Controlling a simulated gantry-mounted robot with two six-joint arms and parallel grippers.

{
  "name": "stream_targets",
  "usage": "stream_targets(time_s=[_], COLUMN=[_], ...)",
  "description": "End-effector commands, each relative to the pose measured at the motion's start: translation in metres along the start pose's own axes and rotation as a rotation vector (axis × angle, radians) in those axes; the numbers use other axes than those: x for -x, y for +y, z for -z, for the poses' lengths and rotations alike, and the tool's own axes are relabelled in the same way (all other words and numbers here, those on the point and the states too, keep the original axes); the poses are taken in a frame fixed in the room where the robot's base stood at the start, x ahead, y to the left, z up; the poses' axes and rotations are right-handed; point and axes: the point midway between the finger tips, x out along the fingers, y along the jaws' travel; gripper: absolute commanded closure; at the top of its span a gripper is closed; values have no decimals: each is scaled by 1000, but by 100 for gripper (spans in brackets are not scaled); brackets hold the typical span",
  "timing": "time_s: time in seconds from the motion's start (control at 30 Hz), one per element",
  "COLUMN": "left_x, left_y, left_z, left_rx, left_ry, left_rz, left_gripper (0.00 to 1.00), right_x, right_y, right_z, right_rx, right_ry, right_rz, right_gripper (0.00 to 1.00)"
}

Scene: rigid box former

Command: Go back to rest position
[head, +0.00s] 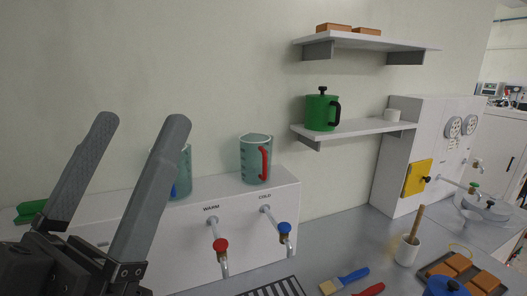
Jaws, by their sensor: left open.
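My left gripper (146,120) is in the left foreground, raised in front of the white dispenser. Its two grey fingers point up and stand apart, with nothing between them. One finger partly covers a clear jug (182,178) behind it. My right gripper does not show in the head view.
A white dispenser (180,236) has a red WARM tap (221,245) and a blue COLD tap (284,228). A red-handled jug (255,160) stands on top. Shelves on the wall hold a green pot (321,112). Brushes (345,281) and a white cup (408,250) occupy the counter's right.

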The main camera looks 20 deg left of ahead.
Motion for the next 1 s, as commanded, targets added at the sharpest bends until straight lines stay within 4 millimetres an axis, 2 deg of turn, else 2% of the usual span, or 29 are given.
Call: stream_targets(time_s=[0.03,0.1,0.27,0.5,0.63,0.7,0.8,1.0], left_x=[-10,-39,-86,-173,-215,-232,-245,-246], left_y=[0,1,3,8,10,11,12,12], left_z=[8,35,78,157,195,210,222,223], left_rx=[-86,-73,-72,-72,-72,-72,-72,-72], left_ry=[-8,-5,-5,-4,-4,-5,-5,-5], left_rz=[2,3,5,6,6,6,6,7], left_gripper=[0,0,0,0,0,0,0,0], right_x=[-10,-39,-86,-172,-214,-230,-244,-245], right_y=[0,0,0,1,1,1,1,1], right_z=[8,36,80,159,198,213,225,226], right_rx=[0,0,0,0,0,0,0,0], right_ry=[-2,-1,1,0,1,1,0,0], right_rz=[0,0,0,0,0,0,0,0], right_gripper=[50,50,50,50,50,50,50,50])
